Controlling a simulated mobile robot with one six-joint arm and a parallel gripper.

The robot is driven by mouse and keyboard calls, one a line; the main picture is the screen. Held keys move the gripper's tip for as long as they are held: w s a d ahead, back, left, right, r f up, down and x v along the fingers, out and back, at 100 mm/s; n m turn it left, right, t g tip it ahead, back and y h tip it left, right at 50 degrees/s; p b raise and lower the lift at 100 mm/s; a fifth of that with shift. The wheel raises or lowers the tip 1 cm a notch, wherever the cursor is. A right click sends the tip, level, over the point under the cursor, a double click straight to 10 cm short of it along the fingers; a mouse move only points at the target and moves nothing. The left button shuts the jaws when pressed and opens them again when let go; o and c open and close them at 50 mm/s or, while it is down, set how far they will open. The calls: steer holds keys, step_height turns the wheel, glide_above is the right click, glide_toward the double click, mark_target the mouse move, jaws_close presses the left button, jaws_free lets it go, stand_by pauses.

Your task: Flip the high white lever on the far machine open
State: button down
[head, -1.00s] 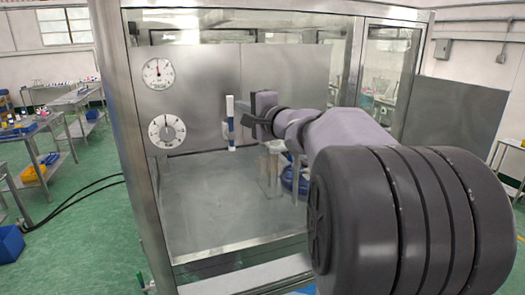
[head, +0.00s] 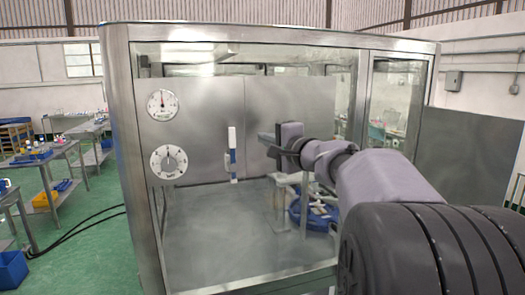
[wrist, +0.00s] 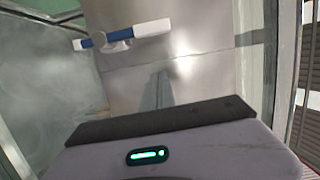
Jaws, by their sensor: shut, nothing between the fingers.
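The white lever (head: 232,138) is upright on the grey back panel inside the glass-fronted machine. In the wrist view the lever (wrist: 150,28) lies across the upper part of the picture, on a white pivot mount. My gripper (head: 268,145) is shut and empty, to the right of the lever in the head view, with a visible gap between them. In the wrist view my gripper's dark edge (wrist: 160,120) sits below the lever and apart from it.
Two round dials, an upper one (head: 161,104) and a lower one (head: 169,161), sit left of the lever. The machine's steel frame (head: 125,150) surrounds the enclosure. A blue object (head: 310,212) stands below my arm. Side tables (head: 45,190) with parts stand at the left.

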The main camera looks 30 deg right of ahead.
steer(key=shift+s+a+b, duration=0.6)
steer(key=shift+s+a, duration=0.1)
steer(key=shift+s, duration=3.55)
steer(key=s+a+f+n+g+y+b, duration=0.3)
steer(key=a+f+n+b, duration=0.15)
steer(key=a+f, duration=0.8)
steer(key=s+a+f+n+g+y+b, duration=0.2)
steer(key=s+a+f+n+g+b, duration=0.3)
steer(key=a+f, duration=0.75)
steer(key=s+a+f+n+g+h+b, duration=0.1)
steer(key=s+a+f+n+g+b, duration=0.1)
steer(key=s+f, duration=0.5)
steer(key=s+a+f+n+g+b, duration=0.2)
steer(key=s+a+f+b, duration=0.2)
steer(key=f, duration=1.1)
steer(key=s+b, duration=0.3)
steer(key=shift+s+f+h+b, duration=0.2)
steer(key=shift+s+h+b, duration=0.1)
steer(key=shift+s+h, duration=0.1)
steer(key=shift+a, duration=0.1)
